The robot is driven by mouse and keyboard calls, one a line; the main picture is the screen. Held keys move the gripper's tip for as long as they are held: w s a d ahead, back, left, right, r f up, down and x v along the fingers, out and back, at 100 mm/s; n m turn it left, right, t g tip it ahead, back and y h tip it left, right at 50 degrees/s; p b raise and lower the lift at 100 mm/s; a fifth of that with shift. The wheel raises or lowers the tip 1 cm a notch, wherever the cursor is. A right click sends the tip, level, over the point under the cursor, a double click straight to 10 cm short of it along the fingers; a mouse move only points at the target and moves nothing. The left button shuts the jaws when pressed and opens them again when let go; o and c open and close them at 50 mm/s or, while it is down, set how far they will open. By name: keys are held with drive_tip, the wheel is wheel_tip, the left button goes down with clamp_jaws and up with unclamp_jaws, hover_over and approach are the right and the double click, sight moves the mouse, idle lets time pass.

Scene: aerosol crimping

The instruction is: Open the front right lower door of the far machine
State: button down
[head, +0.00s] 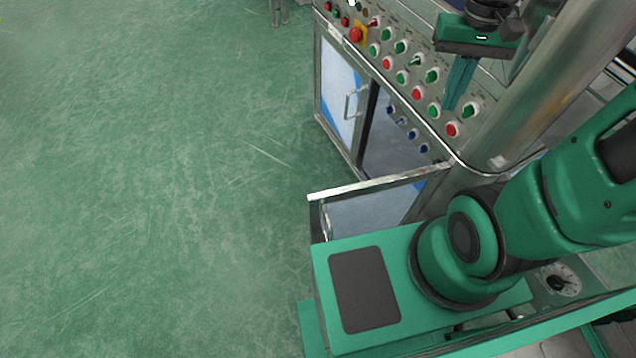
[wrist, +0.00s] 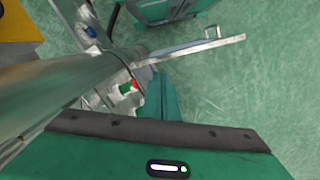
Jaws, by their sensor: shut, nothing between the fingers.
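The machine with the sloped control panel (head: 412,75) stands at the upper right of the head view. Its right lower door (head: 375,207) is swung wide out from the front, and the dark cabinet opening (head: 392,140) shows. The left lower door (head: 340,85) looks closed, with a metal handle (head: 352,103). My gripper (head: 452,103) is above the control panel, its fingers together and empty, apart from the open door. The fingers also show in the wrist view (wrist: 160,97).
A thick metal column (head: 545,85) rises right of the panel, close to my gripper. A red emergency button (head: 356,35) and several knobs stick up from the panel. The open door's outer edge is close to my base. The green floor (head: 150,180) at left is clear.

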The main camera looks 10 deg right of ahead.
drive_tip(key=w+a+f+n+g, duration=0.1)
drive_tip(key=w+a+f+n, duration=0.1)
drive_tip(key=w+a+f, duration=0.4)
drive_tip(key=w+a+f+n+g, duration=0.1)
drive_tip(key=w+a+f, duration=0.2)
drive_tip(key=a, duration=0.5)
drive_tip(key=a+f+n+g, duration=0.1)
drive_tip(key=a+f+n, duration=0.1)
drive_tip(key=a+f, duration=0.9)
drive_tip(key=s+f, duration=0.7)
drive_tip(key=f, duration=0.1)
drive_tip(key=shift+s+a+f, duration=0.3)
drive_tip(key=shift+a+f, duration=0.05)
drive_tip(key=shift+a, duration=0.05)
drive_tip(key=shift+a, duration=0.1)
